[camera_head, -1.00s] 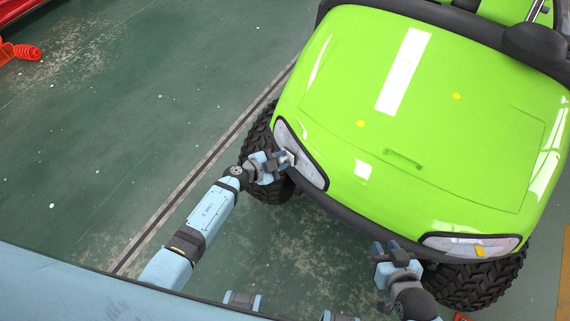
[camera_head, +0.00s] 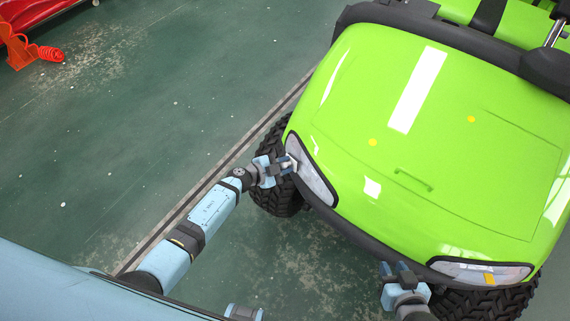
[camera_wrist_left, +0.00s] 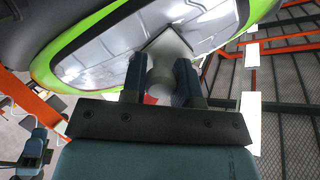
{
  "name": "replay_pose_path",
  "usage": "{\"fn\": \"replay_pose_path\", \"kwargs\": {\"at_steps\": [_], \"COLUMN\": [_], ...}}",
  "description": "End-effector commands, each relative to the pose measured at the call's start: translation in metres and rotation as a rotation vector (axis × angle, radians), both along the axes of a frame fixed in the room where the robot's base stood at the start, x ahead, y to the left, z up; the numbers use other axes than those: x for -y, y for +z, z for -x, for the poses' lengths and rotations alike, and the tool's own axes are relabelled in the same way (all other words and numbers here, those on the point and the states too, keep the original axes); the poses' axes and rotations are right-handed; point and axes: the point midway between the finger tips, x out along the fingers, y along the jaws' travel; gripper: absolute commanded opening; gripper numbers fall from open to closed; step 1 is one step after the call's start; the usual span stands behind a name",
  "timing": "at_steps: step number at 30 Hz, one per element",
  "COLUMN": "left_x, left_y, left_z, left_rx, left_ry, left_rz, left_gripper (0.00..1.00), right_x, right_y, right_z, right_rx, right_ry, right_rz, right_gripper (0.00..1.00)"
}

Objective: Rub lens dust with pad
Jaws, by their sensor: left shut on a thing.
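A green cart (camera_head: 440,130) stands with its front toward me. Its left headlight lens (camera_head: 313,172) is a clear, silvery cover in a black rim; it also shows in the left wrist view (camera_wrist_left: 100,58). My left gripper (camera_head: 287,164) is shut on a white pad (camera_wrist_left: 172,48), whose flat face is at the lens; I cannot tell if it touches. Dust on this lens is hard to make out. The right headlight lens (camera_head: 465,271) has a small yellow-orange patch on it. My right gripper (camera_head: 395,270) is below the front bumper, apart from the cart; its fingers appear spread.
Two yellow dots (camera_head: 471,119) mark the hood. The green floor (camera_head: 130,130) to the left is open. A red object (camera_head: 30,45) with a coil lies at the far upper left.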

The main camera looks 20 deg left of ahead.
Motion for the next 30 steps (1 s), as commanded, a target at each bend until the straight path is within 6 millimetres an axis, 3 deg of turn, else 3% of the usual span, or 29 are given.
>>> {"fn": "replay_pose_path", "kwargs": {"at_steps": [15,30], "left_x": [-0.034,-0.040], "left_y": [0.017,0.017], "left_z": [0.037,0.043], "left_rx": [-0.003,-0.002], "left_ry": [0.000,0.000], "left_rz": [-0.002,-0.002], "left_gripper": [0.06,0.06], "right_x": [0.000,0.000], "right_y": [0.037,0.040], "right_z": [0.000,0.000], "right_rx": [0.001,0.000], "right_ry": [0.001,0.001], "right_rz": [-0.001,-0.001], "right_gripper": [0.32,0.32]}}
